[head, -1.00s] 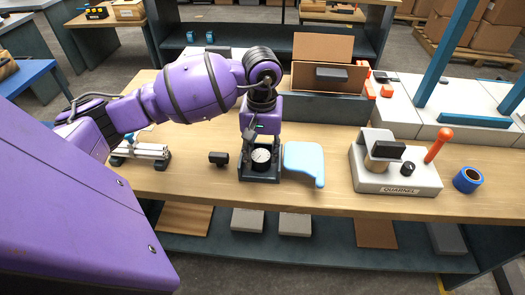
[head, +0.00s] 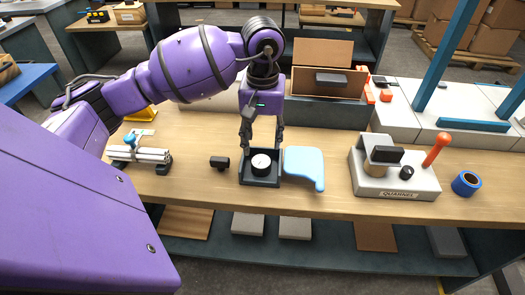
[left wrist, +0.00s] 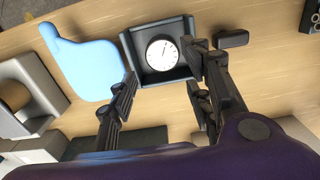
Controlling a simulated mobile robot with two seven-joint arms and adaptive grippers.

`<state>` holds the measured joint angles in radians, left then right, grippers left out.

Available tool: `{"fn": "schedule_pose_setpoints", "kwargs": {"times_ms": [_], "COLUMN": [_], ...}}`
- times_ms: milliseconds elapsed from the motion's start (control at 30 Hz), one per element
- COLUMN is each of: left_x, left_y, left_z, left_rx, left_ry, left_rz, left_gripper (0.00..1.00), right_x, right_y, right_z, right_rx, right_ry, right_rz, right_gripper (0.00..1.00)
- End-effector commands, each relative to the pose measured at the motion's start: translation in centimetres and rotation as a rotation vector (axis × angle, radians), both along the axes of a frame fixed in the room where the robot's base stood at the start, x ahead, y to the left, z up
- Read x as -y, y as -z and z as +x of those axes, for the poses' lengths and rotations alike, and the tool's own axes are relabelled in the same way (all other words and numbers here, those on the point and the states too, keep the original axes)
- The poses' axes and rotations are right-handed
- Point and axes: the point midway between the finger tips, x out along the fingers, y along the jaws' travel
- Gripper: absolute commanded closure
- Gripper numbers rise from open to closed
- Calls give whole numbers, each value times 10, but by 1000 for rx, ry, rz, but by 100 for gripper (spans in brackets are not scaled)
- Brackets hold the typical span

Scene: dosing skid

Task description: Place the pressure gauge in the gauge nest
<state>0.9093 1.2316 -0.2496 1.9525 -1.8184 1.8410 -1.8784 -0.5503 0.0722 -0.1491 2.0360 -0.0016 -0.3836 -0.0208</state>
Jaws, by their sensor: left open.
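The pressure gauge (head: 261,164), with a round white dial, sits in a dark square tray that looks like the gauge nest (head: 260,182) on the wooden bench. In the left wrist view the gauge (left wrist: 162,53) lies face up inside the walls of the nest (left wrist: 179,77). My left gripper (head: 262,148) is open and empty above the back of the nest. In the left wrist view its fingers (left wrist: 160,84) are spread apart, clear of the gauge. My right gripper is in neither view.
A light blue flat piece (head: 304,166) lies right of the nest and a small black part (head: 219,162) left of it. A clamp-like fixture (head: 139,152) stands further left. A grey press with an orange lever (head: 436,150) and blue tape (head: 466,183) are at right. An open box (head: 325,80) is behind.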

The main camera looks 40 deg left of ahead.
Motion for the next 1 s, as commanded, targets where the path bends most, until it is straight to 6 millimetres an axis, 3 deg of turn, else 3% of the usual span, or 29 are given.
{"fn": "schedule_pose_setpoints", "kwargs": {"times_ms": [100, 333, 1000], "left_x": [0, 0, 0], "left_y": [-26, -55, -60], "left_z": [1, 0, 0], "left_rx": [3, 1, -1], "left_ry": [1, 0, 0], "left_rz": [2, 1, -1], "left_gripper": [54, 54, 54], "right_x": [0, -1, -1], "right_y": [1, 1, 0], "right_z": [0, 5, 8], "right_rx": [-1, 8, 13], "right_ry": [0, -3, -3], "right_rz": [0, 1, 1], "right_gripper": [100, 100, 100]}}
